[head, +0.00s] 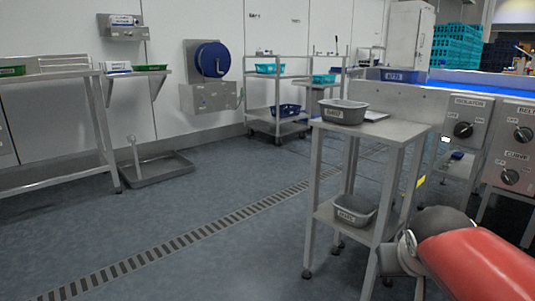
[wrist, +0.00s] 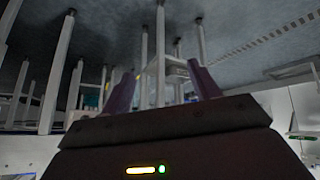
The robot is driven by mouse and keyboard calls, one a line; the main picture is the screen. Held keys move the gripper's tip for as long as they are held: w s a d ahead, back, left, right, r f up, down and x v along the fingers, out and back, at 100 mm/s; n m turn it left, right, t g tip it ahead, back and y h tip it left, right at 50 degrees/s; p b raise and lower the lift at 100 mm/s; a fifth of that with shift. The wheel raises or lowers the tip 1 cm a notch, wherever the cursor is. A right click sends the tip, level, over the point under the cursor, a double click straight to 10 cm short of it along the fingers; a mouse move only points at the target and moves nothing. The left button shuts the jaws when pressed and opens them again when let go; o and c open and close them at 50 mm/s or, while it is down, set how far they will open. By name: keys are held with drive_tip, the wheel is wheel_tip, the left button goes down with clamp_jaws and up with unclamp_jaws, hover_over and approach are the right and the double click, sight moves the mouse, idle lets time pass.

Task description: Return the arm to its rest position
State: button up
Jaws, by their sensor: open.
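My arm shows in the head view (head: 478,262) as a red link with a grey joint at the lower right, beside a steel trolley. My gripper (wrist: 162,82) shows in the wrist view, where the scene appears upside down. Its two dark purple fingers stand apart with nothing between them. The gripper is outside the head view. Beyond the fingers are table legs and the floor, with no contact visible.
The steel trolley (head: 390,131) stands close to my arm, with a grey tub (head: 343,112) on top and another (head: 355,209) below. Control panels (head: 510,150) are at the right. A floor drain (head: 190,238) crosses open floor at the left. A steel bench (head: 50,76) stands far left.

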drive_tip(key=s+a+f+n+g+y, duration=0.1)
drive_tip(key=s+a+f, duration=0.2)
drive_tip(key=s+a, duration=0.2)
drive_tip(key=s+a+f+n+y, duration=0.1)
drive_tip(key=s+a+f+y, duration=0.15)
drive_tip(key=s+a, duration=0.35)
wheel_tip(320, 180, up, 13)
drive_tip(key=p, duration=1.3)
drive_tip(key=shift+w+d+h+p, duration=0.15)
drive_tip(key=shift+d+h+p, duration=0.1)
drive_tip(key=shift+h+p, duration=0.1)
drive_tip(key=shift+r, duration=0.1)
